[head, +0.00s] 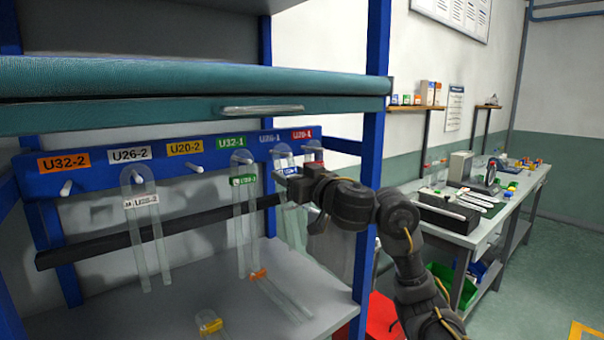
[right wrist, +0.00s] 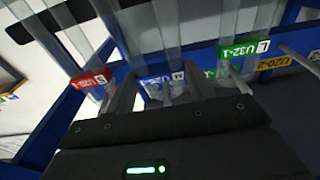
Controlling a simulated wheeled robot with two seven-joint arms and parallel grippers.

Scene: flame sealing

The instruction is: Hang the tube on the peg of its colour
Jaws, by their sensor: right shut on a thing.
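My right gripper (head: 296,188) is shut on a clear bent tube at the right end of the peg rack, just in front of the blue and red pegs. In the right wrist view a red tag (right wrist: 90,80) shows beside the fingers and seems to belong to the held tube. The red U20-1 label (head: 304,134) is on the rack above a peg; the held tube's top looks close to it, but whether it rests on the peg cannot be told. A blue-tagged tube (head: 284,152) hangs just left. My left gripper is not in view.
A white-tagged tube (head: 139,190) and a green-tagged tube (head: 242,160) hang on their pegs. An orange-tagged tube (head: 283,299) and a yellow-tagged tube (head: 209,324) lie on the shelf (head: 130,318). The blue upright post (head: 371,150) stands close right of the pegs.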

